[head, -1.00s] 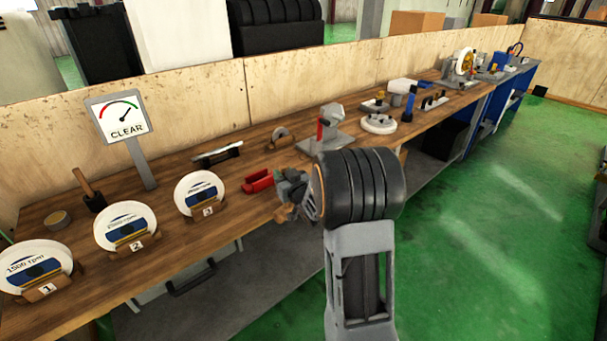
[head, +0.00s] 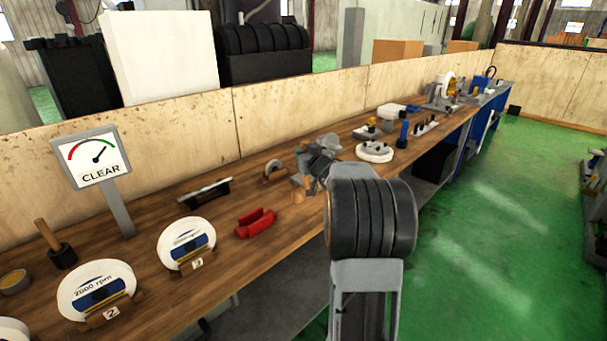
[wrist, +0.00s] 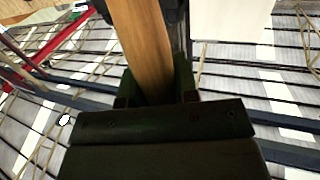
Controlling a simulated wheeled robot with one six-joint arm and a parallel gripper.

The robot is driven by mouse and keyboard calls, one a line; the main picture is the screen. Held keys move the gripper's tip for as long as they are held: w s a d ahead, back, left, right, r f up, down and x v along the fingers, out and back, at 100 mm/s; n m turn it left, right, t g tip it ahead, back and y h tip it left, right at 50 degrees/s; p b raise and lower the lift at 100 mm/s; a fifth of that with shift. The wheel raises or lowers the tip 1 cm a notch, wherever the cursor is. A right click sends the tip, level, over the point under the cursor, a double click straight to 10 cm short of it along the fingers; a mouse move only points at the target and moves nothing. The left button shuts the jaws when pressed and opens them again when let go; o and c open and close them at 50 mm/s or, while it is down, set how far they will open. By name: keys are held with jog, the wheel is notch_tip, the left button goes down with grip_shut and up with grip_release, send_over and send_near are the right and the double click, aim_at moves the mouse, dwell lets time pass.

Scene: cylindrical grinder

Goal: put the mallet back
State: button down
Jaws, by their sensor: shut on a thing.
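My gripper (head: 318,165) is over the workbench in the head view, near its middle, and partly hidden behind my black wrist section. In the wrist view it is shut on a straight wooden handle (wrist: 148,50), which I take to be the mallet's. The handle stretches away from the jaws (wrist: 157,92) toward a dark part at the top edge; the mallet's head does not show clearly. Another wooden-handled tool with a dark base (head: 60,252) stands at the far left of the bench.
A red tray (head: 256,222), a disc marked 3 (head: 186,243), a disc marked 2 (head: 97,288) and a CLEAR gauge sign (head: 92,158) are left of my gripper. A white round plate (head: 375,151) and a blue-handled tool (head: 403,134) are to its right. Green floor is open at right.

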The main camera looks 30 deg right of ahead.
jog(key=w+d+f, duration=0.3)
jog(key=w+f, duration=0.3)
jog(key=f, duration=0.4)
jog(key=shift+d, duration=0.4)
jog(key=shift+f, duration=0.1)
jog(key=c, duration=0.9)
grip_release()
